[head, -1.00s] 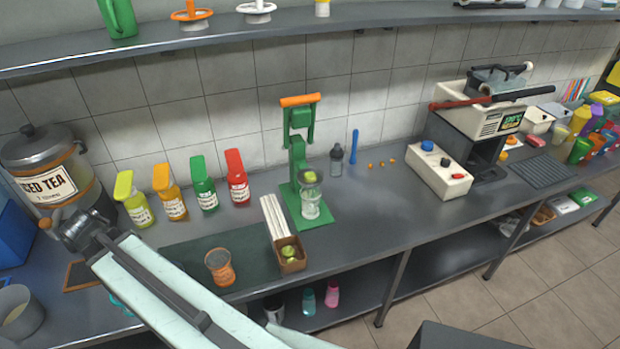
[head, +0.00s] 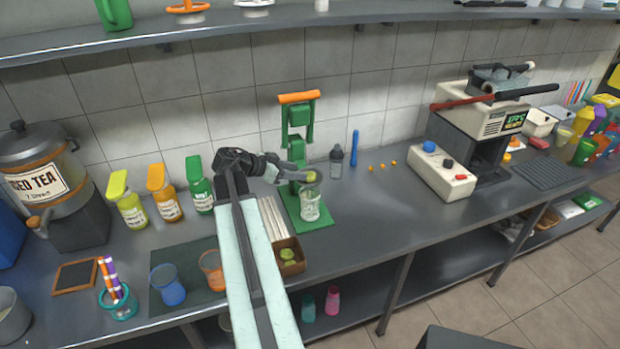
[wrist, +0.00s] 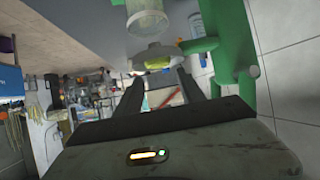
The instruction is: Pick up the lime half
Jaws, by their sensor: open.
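A lime half (head: 311,176) sits at the cup of the green hand press (head: 297,150), above a clear glass (head: 310,205). In the wrist view the lime half (wrist: 160,62) shows yellow-green in a pale holder, just beyond the fingertips and between them. My gripper (head: 298,173) is at the press, close to the left of this lime half. Its two dark fingers (wrist: 160,88) are apart with nothing between them. I cannot tell whether a finger touches the holder. More green lime (head: 288,254) lies in a brown box (head: 291,268) below.
Syrup bottles (head: 165,195) stand to the left of my gripper. A shaker (head: 336,162) and a blue stick (head: 353,150) stand right of the press. The counter (head: 370,215) between press and sealing machine (head: 480,130) is mostly clear. A shelf (head: 330,25) runs above.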

